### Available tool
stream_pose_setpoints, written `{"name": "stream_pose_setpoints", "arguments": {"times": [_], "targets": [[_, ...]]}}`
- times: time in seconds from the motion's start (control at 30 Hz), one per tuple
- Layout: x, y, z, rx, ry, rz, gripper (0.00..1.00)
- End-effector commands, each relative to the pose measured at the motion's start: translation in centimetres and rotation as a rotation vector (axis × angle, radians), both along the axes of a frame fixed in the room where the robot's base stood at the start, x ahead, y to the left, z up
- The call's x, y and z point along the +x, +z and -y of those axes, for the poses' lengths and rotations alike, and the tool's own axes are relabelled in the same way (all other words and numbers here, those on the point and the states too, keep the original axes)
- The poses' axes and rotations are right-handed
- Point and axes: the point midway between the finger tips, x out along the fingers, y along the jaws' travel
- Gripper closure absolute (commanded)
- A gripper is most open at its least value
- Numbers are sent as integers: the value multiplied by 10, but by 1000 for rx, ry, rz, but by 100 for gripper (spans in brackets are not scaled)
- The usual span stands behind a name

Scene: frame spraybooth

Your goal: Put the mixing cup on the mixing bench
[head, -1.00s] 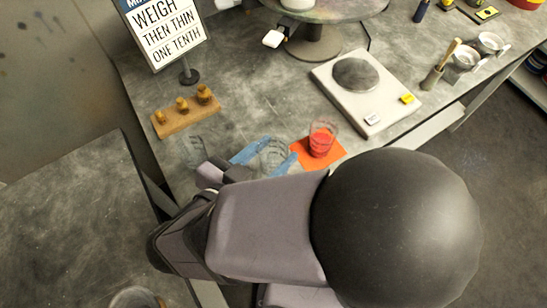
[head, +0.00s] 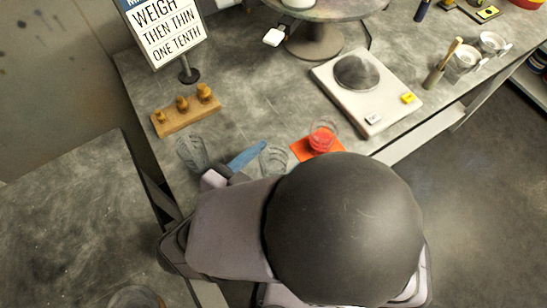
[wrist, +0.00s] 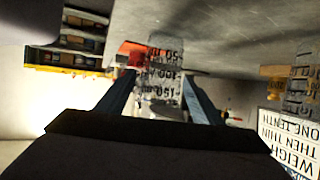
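A clear graduated cup, which I take to be the mixing cup (head: 273,160), stands on the grey bench (head: 235,112), its lower part hidden by my arm. In the wrist view the cup (wrist: 164,62) shows ahead, between my gripper's two blue fingers. My gripper (wrist: 161,80) is open, with a gap beside the cup on the left; contact on the right is unclear. In the head view only one blue finger shows, left of the cup. A similar clear cup (head: 192,153) stands further left on the bench. I cannot tell which surface is the mixing bench.
A cup with red contents (head: 322,137) stands on an orange mat (head: 302,147) close right. A scale (head: 343,113), wooden weight block (head: 190,119), sign (head: 166,38) and turntable (head: 315,38) stand behind. A darker table (head: 65,215) lies left across a gap, with a clear vessel at its front edge.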

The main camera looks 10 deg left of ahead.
Motion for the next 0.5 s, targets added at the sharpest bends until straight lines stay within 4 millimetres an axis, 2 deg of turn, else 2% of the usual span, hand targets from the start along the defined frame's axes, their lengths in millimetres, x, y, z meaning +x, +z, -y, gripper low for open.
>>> {"name": "stream_pose_setpoints", "arguments": {"times": [0.27, 0.5], "targets": [[-6, 5, -4, 2, 4, 0, 40], [-34, 18, -16, 3, 5, 0, 40]]}}
